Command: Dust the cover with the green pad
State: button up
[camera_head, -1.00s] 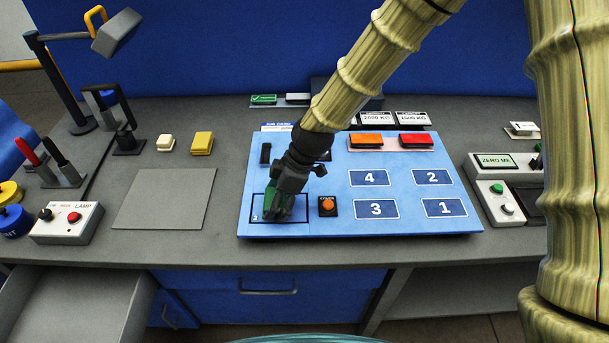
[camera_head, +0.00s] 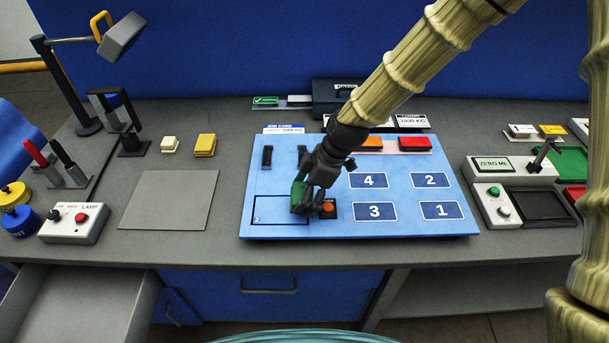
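My gripper (camera_head: 309,204) is low over the front left of the light blue board, its fingers shut on the green pad (camera_head: 298,194). The green pad shows on the left side of the fingers; the rest of it is hidden behind them. The cover seems to be the dark-outlined blue panel (camera_head: 275,213) at the board's front left corner. The pad is at the panel's right end, close to the orange button (camera_head: 328,208). I cannot tell whether the pad touches the panel.
The blue board (camera_head: 400,228) also bears numbered rectangles, an orange block (camera_head: 372,142) and a red block (camera_head: 414,143). A bare grey mat (camera_head: 168,200) lies to the left, with a lamp switch box (camera_head: 74,222) beyond it. An open drawer (camera_head: 80,305) juts out at front left.

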jog(key=shift+r, duration=0.65)
jog(key=shift+w+a+r+p, duration=0.15)
jog(key=shift+a+r+p, duration=0.2)
jog(key=shift+r+p, duration=0.4)
jog(key=shift+d+r+p, duration=0.15)
jog(key=shift+r+p, duration=0.55)
jog(key=shift+r, duration=0.35)
jog(key=shift+f, duration=0.1)
